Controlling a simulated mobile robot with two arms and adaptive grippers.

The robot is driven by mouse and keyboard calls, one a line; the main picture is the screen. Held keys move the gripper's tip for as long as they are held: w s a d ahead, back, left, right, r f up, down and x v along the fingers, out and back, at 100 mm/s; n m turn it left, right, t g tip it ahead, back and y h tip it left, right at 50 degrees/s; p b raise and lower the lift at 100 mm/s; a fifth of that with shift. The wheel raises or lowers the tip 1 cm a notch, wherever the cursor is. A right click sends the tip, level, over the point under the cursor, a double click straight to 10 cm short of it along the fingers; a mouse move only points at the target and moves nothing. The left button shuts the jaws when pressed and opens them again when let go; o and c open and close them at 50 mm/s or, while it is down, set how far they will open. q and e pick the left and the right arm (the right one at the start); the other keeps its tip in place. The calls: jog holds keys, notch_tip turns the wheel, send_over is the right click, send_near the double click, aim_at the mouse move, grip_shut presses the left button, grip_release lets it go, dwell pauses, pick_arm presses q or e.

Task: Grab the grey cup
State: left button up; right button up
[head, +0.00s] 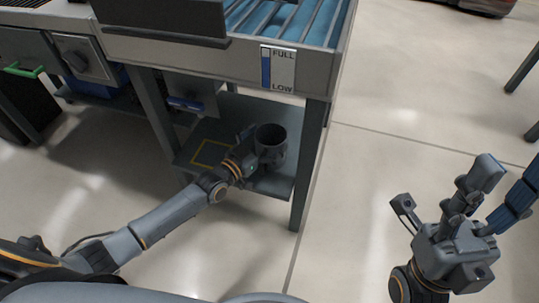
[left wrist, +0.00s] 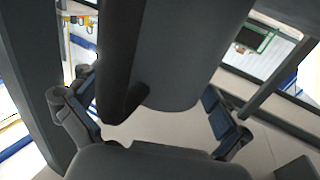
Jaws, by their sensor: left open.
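The grey cup (head: 270,137) stands upright on the low shelf under the table, its dark open mouth facing up. My left gripper (head: 256,156) is at the cup's near side, partly hidden by its own wrist. In the left wrist view a large dark grey rounded body, which looks like the cup (left wrist: 180,60), fills the space between the spread fingers of my left gripper (left wrist: 150,118). The fingers are open on either side of it; contact cannot be told. My right gripper (head: 445,195) is open and empty over the floor at the right.
The low shelf (head: 226,122) has a yellow outlined square (head: 209,153) left of the cup. A table leg (head: 307,165) stands close right of the cup, and the table front (head: 225,58) with a FULL/LOW sign (head: 278,68) overhangs it.

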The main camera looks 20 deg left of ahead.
pick_arm(q)
jog(key=c, duration=1.5)
jog(key=shift+c, duration=0.7)
jog(key=shift+r, duration=0.15)
